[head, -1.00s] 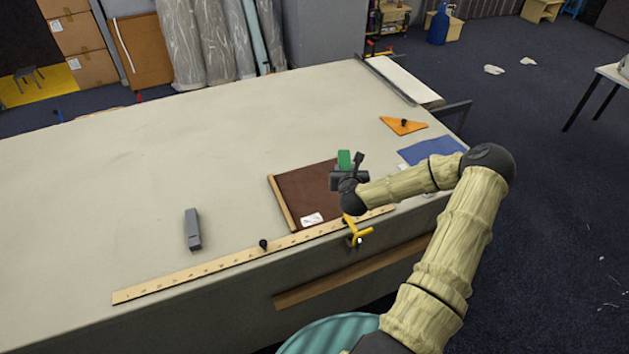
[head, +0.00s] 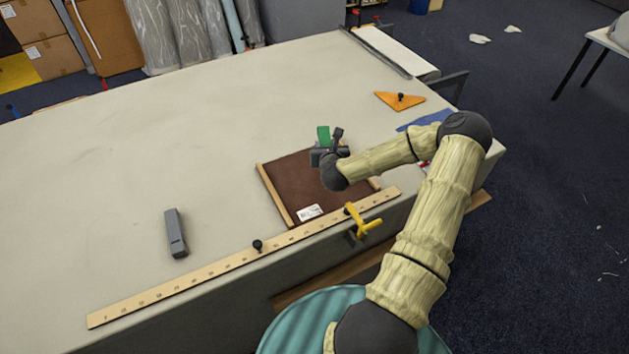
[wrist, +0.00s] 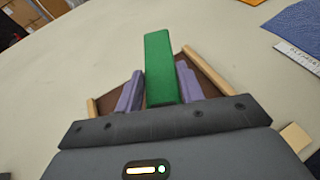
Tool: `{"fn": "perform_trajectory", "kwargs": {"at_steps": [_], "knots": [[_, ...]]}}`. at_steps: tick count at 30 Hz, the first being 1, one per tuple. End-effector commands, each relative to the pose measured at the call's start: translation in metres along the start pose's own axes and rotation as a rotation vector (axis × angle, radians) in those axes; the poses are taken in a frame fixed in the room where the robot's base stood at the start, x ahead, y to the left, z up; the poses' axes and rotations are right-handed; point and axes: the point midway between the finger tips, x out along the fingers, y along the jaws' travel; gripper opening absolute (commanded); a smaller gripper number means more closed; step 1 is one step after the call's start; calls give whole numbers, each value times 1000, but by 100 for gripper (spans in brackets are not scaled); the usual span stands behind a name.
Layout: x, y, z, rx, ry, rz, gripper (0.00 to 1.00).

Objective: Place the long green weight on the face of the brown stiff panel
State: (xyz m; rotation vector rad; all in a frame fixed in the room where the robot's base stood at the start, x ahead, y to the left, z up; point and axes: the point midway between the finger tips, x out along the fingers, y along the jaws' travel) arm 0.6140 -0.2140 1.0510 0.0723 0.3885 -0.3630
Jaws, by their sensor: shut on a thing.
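The long green weight (wrist: 160,62) is held between the two purple finger pads of my gripper (wrist: 159,88) in the wrist view. In the head view the green weight (head: 323,136) stands up from my gripper (head: 326,152), over the far part of the brown panel. The brown stiff panel (head: 292,184) lies flat on the table, with light wooden strips along its left and right sides and a white label near its front. My arm hides part of its right side. I cannot tell whether the weight touches the panel.
A long wooden ruler (head: 215,266) runs along the table's front edge, with a yellow clamp (head: 362,220) there. A grey block (head: 175,233) lies to the left. An orange triangle (head: 399,101) and blue cloth (head: 425,121) lie to the right. The table's far left is clear.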

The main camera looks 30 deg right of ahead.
Motion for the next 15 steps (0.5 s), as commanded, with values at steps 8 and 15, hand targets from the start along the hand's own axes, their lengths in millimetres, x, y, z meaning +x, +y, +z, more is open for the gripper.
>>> {"fn": "perform_trajectory", "kwargs": {"at_steps": [8, 15], "knots": [[10, 0, -21, 0, -6, -1, 0], [9, 0, -19, 0, -6, -1, 0]]}}
